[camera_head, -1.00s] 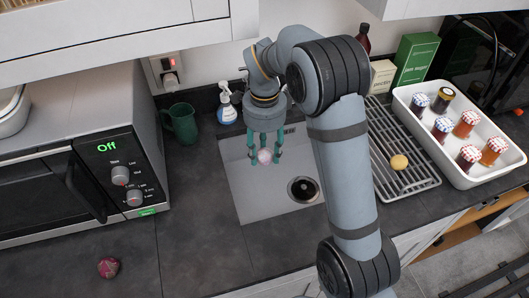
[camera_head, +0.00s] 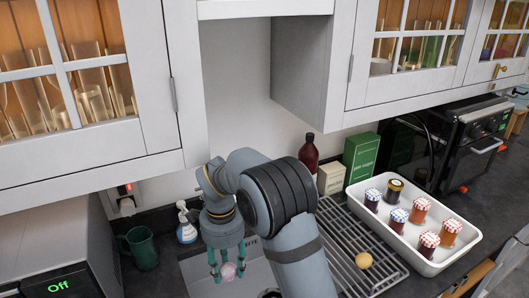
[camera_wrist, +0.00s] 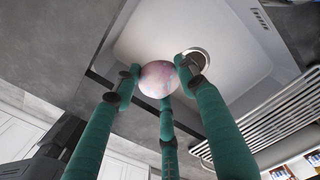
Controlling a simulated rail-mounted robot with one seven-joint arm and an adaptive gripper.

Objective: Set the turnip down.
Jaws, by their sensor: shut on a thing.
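The turnip (camera_head: 228,271) is a small round thing, pinkish white. It also shows in the wrist view (camera_wrist: 158,79), between the green fingertips. My gripper (camera_head: 227,274) points down and its fingers are closed around the turnip. In the wrist view my gripper (camera_wrist: 160,82) has fingers on several sides of it. The turnip is held over the pale sink (camera_wrist: 225,25), near the round drain (camera_wrist: 200,52). The gap between the turnip and the sink floor is hard to judge.
A drying rack (camera_head: 345,275) with a yellow round item (camera_head: 363,260) lies right of the sink. A white tray (camera_head: 437,269) holds several jars. A green mug (camera_head: 142,248), spray bottle (camera_head: 186,230) and microwave (camera_head: 60,245) stand left. Glazed cabinets (camera_head: 90,75) hang above.

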